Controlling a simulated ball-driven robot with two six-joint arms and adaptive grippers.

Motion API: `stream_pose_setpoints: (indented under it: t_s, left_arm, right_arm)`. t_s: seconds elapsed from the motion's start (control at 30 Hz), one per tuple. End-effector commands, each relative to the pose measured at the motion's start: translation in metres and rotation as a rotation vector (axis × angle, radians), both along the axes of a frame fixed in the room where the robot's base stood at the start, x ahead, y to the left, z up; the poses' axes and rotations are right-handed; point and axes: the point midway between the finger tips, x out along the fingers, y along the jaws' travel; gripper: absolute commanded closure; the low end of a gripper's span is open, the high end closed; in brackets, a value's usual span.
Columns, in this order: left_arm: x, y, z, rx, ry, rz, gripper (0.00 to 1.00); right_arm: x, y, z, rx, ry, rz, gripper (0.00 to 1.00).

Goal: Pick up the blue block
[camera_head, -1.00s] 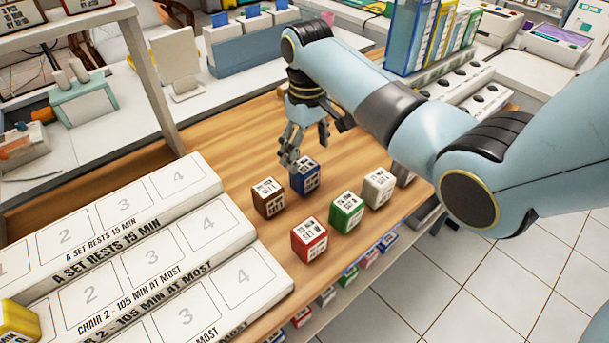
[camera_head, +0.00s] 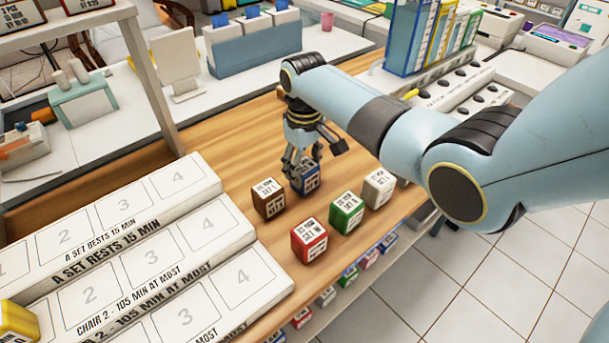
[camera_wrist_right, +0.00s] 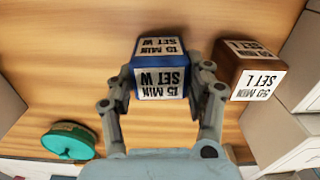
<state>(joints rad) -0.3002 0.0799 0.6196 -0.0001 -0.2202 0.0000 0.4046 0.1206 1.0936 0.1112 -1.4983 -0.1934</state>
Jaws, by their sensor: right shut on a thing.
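The blue block (camera_head: 307,182) stands on the wooden table behind the red and green blocks, with white labels reading "15 MIN SET W" in the right wrist view (camera_wrist_right: 160,68). My right gripper (camera_head: 303,172) is down over it, and its two fingers (camera_wrist_right: 162,88) are shut on the block's sides in the wrist view. The fingers hide part of the block in the head view. The block appears to be at table level; I cannot tell whether it is lifted. My left gripper is not in view.
A brown block (camera_head: 269,199) stands close beside the blue one. A red block (camera_head: 309,240), a green block (camera_head: 346,212) and a white block (camera_head: 379,188) stand nearer the table's edge. A stepped white rack (camera_head: 150,262) is at left. Bare wood lies behind the blocks.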

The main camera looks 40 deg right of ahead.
Motion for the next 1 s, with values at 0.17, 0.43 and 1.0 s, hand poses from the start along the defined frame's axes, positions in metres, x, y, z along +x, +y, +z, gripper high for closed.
stream_pose_setpoints:
  t_s: [0.17, 0.43, 1.0]
  left_arm:
    - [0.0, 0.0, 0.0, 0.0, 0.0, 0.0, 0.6]
    - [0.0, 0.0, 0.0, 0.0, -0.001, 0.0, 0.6]
    - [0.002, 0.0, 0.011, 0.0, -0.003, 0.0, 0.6]
  right_arm:
    - [0.0, 0.0, 0.0, 0.0, 0.0, 0.0, 0.82]
    - [0.0, 0.0, 0.003, 0.0, 0.0, 0.0, 0.82]
    - [-0.063, 0.019, 0.079, 0.0, -0.001, 0.001, 0.82]
